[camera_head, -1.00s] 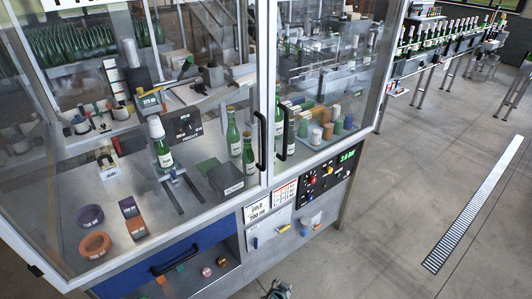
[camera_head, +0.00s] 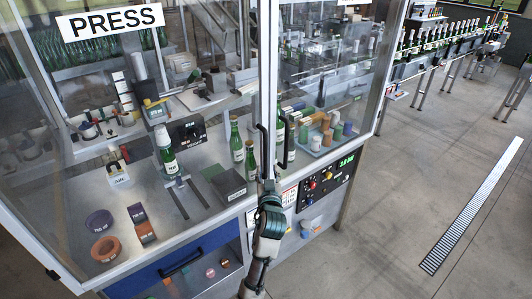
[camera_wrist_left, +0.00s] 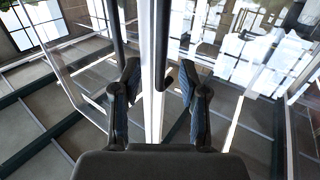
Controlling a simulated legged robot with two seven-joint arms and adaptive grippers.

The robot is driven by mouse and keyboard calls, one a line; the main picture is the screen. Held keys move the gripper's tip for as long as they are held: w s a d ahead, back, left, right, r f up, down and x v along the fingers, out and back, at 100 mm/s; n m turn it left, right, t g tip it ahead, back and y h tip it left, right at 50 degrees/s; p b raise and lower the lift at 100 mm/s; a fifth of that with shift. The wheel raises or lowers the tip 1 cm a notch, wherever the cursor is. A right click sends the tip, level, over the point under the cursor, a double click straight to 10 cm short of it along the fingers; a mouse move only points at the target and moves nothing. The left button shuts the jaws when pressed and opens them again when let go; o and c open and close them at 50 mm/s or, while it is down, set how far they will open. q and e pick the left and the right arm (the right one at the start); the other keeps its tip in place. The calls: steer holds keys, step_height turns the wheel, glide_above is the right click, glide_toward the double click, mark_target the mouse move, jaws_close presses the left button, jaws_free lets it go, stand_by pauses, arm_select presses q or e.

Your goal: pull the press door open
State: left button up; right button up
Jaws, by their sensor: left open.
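The press door (camera_head: 112,215), a glazed panel in a pale frame with a PRESS sign (camera_head: 112,21), appears shut. Its black upright handle (camera_head: 263,148) is at the panel's right edge. A second black handle (camera_head: 284,142) is on the neighbouring panel. My left gripper (camera_head: 268,190) is at the lower end of the door handle, in front of the panel. In the left wrist view, the open fingers (camera_wrist_left: 160,92) are apart, with a pale frame post (camera_wrist_left: 153,120) and a dark bar end between them. I cannot tell whether they touch the handle. My right gripper is out of view.
Behind the glass stand green bottles (camera_head: 237,140), an orange roll (camera_head: 106,248) and a purple roll (camera_head: 99,221). A blue drawer (camera_head: 180,266) and a control panel (camera_head: 322,182) are below. Open floor (camera_head: 400,205) lies to the right, with a conveyor at the back.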

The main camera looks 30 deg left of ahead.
mark_target(266, 156)
arm_select(q)
steer(key=p+x, duration=0.1)
steer(key=x, duration=0.9)
steer(key=shift+s+a, duration=0.1)
steer(key=shift+a, duration=0.15)
steer(key=shift+d, duration=0.15)
steer(key=shift+c, duration=1.1)
jaws_close()
